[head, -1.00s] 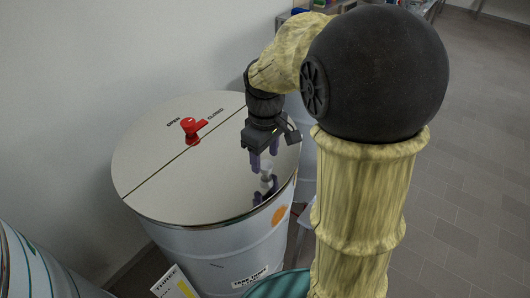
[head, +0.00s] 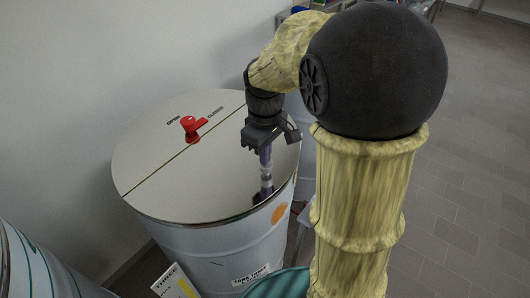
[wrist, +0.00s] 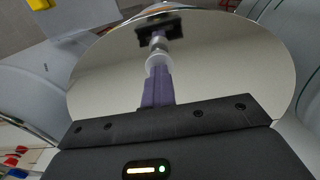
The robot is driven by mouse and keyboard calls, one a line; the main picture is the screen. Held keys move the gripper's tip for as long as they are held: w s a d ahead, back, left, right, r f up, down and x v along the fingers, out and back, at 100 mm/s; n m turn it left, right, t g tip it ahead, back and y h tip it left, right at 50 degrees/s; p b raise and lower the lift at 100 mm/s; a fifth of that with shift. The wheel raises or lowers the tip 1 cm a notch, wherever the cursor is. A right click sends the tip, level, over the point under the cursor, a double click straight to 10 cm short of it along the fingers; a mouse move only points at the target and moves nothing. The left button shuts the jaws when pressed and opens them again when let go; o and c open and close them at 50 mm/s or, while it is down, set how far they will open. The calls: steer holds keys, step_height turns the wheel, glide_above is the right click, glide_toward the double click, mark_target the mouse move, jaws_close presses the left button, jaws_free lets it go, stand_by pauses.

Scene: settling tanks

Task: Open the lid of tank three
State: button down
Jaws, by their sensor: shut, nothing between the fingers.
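Tank three (head: 212,245) is a white drum labelled in front. Its shiny round lid (head: 150,165) lies flat, crossed by a dark seam. A red latch (head: 190,126) sits at the seam, its lever pointing toward the CLOSED mark. A small whitish knob (head: 266,171) stands on the lid's near right part; it also shows in the wrist view (wrist: 158,63). My gripper (head: 266,160) points down with its purple fingers shut, right over the knob. In the wrist view the fingertips (wrist: 157,80) meet at the knob; I cannot tell whether they touch it. The lid mirrors the fingers.
A pale wall stands close behind the tank. Another drum (head: 25,265) is at the lower left, and one is partly hidden behind my arm. A card (head: 176,284) leans at the tank's front. Open tiled floor (head: 475,150) lies to the right.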

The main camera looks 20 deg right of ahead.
stand_by(0.8)
steer(key=c, duration=1)
jaws_free()
steer(key=shift+r, duration=0.1)
step_height(320, 180, up, 17)
steer(key=shift+r+b, duration=0.1)
steer(key=shift+b, duration=0.9)
steer(key=shift+c, duration=0.2)
